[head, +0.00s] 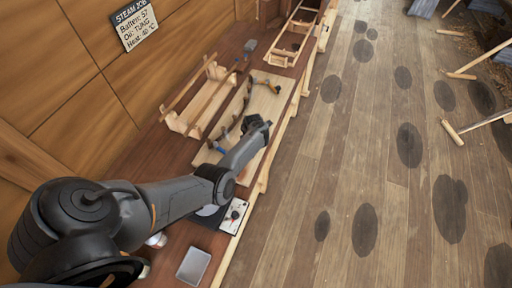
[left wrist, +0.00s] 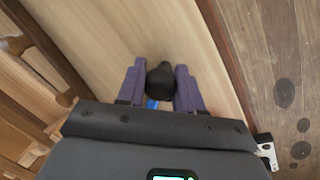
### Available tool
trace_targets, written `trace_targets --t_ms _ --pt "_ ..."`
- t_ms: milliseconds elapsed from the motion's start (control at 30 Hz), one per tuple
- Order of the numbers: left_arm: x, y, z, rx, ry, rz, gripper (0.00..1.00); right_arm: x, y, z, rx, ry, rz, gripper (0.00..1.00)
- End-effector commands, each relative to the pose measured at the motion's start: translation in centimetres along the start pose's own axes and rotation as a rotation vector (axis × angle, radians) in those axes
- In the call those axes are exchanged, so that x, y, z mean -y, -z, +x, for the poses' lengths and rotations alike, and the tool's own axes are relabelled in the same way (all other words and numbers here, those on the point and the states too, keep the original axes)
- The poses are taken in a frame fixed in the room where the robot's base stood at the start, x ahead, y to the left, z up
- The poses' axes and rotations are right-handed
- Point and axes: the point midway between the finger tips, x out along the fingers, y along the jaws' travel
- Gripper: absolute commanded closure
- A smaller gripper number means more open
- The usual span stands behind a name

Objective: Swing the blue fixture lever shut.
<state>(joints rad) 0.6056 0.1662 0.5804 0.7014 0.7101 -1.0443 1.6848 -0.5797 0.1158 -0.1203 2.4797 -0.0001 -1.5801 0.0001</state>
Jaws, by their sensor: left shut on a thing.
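My left gripper (head: 258,127) reaches over a light wooden board (head: 268,100) on the bench. In the left wrist view its two purple-grey fingers (left wrist: 160,82) are shut on a round black knob (left wrist: 160,78). A bit of blue lever (left wrist: 152,103) shows just below the knob, between the fingers. Most of the lever is hidden by the gripper body, and I cannot tell its angle. My right gripper is not in view.
A wooden rack (head: 190,118) stands left of the board, and a grey mallet-like tool (head: 249,47) lies beyond it. A control box with a dial (head: 235,214) and a grey tray (head: 193,266) are nearer me. The wooden floor (head: 340,160) is right of the bench.

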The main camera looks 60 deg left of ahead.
Motion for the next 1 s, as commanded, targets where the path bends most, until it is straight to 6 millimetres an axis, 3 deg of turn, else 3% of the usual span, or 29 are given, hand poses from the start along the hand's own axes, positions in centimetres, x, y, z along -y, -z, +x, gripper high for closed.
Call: trace_targets --t_ms 367,400,533,833,1000 --pt "-0.2 0.3 0.2 -0.003 -0.002 -0.009 1.00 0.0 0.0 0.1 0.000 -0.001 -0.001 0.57" --pt "-0.2 0.3 0.2 -0.003 -0.002 -0.008 0.61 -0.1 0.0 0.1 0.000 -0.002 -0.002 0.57" --pt "-0.2 0.2 0.2 -0.003 -0.002 -0.008 0.42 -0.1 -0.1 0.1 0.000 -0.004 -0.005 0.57" --pt "-0.2 0.2 0.0 -0.002 -0.001 -0.007 0.42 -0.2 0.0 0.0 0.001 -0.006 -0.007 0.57" --pt "-0.2 0.1 -1.2 -0.002 -0.003 -0.007 0.42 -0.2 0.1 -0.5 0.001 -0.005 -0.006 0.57"
